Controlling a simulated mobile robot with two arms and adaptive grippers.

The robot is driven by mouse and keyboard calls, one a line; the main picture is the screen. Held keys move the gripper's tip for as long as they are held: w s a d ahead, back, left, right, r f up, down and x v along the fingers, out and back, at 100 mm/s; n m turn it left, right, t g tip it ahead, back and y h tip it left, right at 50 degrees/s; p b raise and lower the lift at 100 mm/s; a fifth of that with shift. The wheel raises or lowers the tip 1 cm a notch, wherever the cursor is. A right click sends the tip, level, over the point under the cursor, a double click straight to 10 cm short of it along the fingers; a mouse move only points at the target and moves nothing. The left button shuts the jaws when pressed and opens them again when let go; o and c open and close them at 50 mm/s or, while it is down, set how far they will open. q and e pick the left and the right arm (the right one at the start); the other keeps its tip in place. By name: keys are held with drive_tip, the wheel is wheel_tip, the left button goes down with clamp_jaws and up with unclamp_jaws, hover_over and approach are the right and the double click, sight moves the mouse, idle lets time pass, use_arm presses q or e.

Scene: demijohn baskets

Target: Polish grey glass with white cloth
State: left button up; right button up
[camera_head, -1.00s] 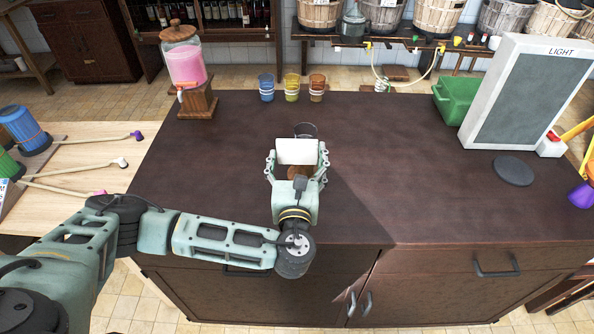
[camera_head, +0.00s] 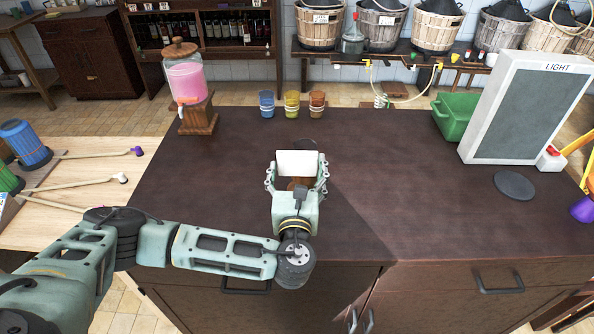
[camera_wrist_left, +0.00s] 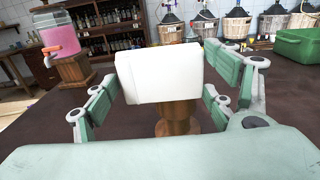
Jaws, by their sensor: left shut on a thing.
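The white cloth (camera_head: 297,163) shows as a pale, block-like piece between the fingers of my left gripper (camera_head: 297,172), over the dark counter. In the left wrist view the cloth (camera_wrist_left: 160,76) fills the space between the fingers, and the gripper is shut on it. A brown wooden piece (camera_wrist_left: 178,118) shows just below the cloth; I cannot tell whether they are joined. My right gripper is not in view.
Blue (camera_head: 266,104), yellow (camera_head: 291,104) and orange (camera_head: 317,104) glasses stand at the counter's back edge. A pink drink dispenser (camera_head: 187,84) is at back left. A LIGHT panel (camera_head: 525,112), green bin (camera_head: 455,117) and dark disc (camera_head: 514,185) are at right. Mid-right counter is clear.

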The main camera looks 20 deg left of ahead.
use_arm(q)
drive_tip(key=shift+w, duration=0.3)
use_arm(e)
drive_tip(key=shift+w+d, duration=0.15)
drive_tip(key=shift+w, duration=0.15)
use_arm(q)
drive_tip(key=shift+w+a, duration=0.25)
drive_tip(key=shift+w, duration=0.45)
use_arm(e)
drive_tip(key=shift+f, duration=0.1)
